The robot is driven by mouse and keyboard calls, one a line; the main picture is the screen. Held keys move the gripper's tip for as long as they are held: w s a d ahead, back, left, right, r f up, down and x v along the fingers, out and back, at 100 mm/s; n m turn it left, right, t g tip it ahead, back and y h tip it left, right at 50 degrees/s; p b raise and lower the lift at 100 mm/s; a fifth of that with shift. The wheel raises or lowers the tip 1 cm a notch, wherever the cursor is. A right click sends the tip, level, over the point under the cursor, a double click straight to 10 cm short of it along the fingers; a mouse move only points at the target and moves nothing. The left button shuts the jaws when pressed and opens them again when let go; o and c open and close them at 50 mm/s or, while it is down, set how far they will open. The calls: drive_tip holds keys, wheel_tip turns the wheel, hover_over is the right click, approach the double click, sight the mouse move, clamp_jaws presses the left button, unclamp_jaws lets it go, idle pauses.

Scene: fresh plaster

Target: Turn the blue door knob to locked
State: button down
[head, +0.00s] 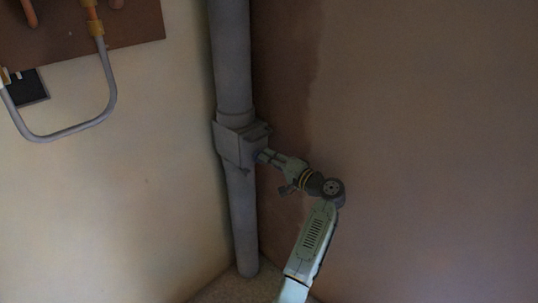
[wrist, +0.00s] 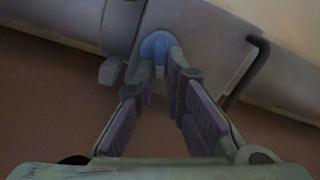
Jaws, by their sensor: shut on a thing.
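The blue door knob (wrist: 158,47) is on the grey door face of a box, near the top middle of the wrist view. It has a rounded blue base and a narrow grip standing out from it. My gripper (wrist: 161,74) is shut on this grip, with one finger on each side. In the head view my gripper (head: 264,156) reaches the right side of the grey box (head: 231,146) on the pipe. The knob is hidden there. I cannot read any lock mark.
A dark bent handle (wrist: 250,75) stands out right of the knob, and a small grey tab (wrist: 109,71) sits left of it. The vertical grey pipe (head: 232,60) runs along the wall corner. A board with a hanging grey hose (head: 75,130) is at upper left.

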drive_tip(key=shift+f+m+p, duration=0.15)
drive_tip(key=shift+m+p, duration=0.4)
drive_tip(key=shift+m, duration=0.4)
drive_tip(key=shift+f+m+p, duration=0.1)
drive_tip(key=shift+m+p, duration=0.4)
drive_tip(key=shift+m, duration=0.45)
drive_tip(key=c, duration=1.7)
unclamp_jaws()
drive_tip(key=shift+o, duration=0.2)
drive_tip(key=v, duration=1.2)
